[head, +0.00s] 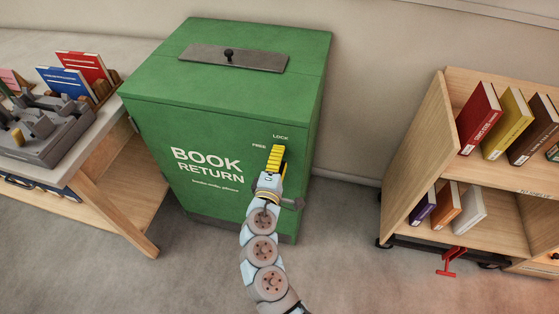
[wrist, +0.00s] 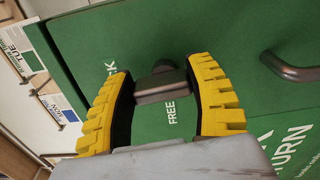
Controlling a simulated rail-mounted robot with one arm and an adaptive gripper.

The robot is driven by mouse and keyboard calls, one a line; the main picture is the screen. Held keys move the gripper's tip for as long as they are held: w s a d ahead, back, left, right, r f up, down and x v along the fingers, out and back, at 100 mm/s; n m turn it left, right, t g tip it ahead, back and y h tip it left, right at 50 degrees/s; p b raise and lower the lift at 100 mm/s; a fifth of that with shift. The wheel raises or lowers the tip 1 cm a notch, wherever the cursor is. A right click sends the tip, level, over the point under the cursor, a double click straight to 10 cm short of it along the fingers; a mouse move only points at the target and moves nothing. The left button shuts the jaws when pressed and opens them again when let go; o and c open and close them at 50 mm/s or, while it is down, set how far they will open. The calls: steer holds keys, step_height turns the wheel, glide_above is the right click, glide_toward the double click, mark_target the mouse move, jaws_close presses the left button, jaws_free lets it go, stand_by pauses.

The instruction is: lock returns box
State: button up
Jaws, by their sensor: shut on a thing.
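The green returns box (head: 217,135) stands upright against the wall, marked BOOK RETURN on its front. The white words FREE and LOCK sit near the front's upper right. My gripper (head: 276,155) is at the front beside these words. In the wrist view my gripper (wrist: 160,82) has its yellow fingers on both sides of a grey lock knob (wrist: 160,90), shut on it. The FREE word lies between the fingers; the LOCK word is partly behind the left finger. The head view hides the knob behind the fingers. Which word the knob points to I cannot tell.
A grey handle (wrist: 292,69) sticks out from the box front near my gripper. On top is a grey plate (head: 205,54) with a black knob. A wooden table (head: 110,205) stands left, a book cart (head: 415,165) right, with open floor between box and cart.

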steer(key=shift+m+b, duration=0.3)
steer(key=shift+m, duration=0.4)
steer(key=o, duration=1.2)
steer(key=v, duration=1.2)
